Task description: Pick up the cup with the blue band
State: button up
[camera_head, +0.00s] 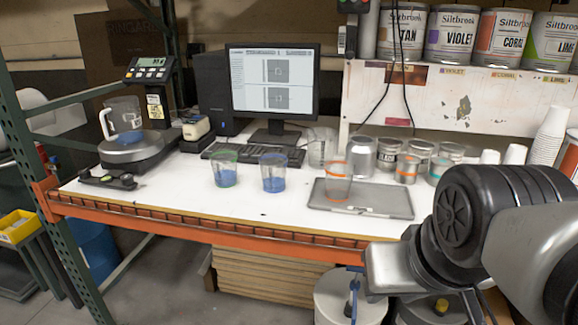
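The cup with the blue band (273,172) is a clear cup with a blue rim and blue contents. It stands upright on the white bench, near the middle. Just to its left, and apart from it, stands a similar cup with a green band (225,169), also with blue contents. A cup with an orange band (338,181) stands on a grey flat tray (385,203) to the right. My arm fills the lower right foreground. Its fingers are not visible, so I cannot tell what the gripper does.
A scale with a clear pitcher (123,118) stands at the left. A keyboard (253,154) and monitor (273,85) are behind the cups. Metal cans (363,156) and a clear beaker (321,147) stand behind the tray. The orange bench edge (210,226) is in front; bench before the cups is mostly clear.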

aim_at(273, 165)
jog(key=k+z, duration=0.15)
jog(key=z, duration=1.15)
jog(key=j+z, duration=0.1)
jog(key=j, duration=0.4)
jog(key=k+j+z, duration=0.1)
jog(key=j, duration=0.35)
jog(key=k+j, duration=0.1)
jog(key=j, duration=0.85)
jog(key=k+j, duration=0.15)
jog(key=j, duration=0.3)
jog(key=k+j, duration=0.1)
jog(key=j, duration=0.4)
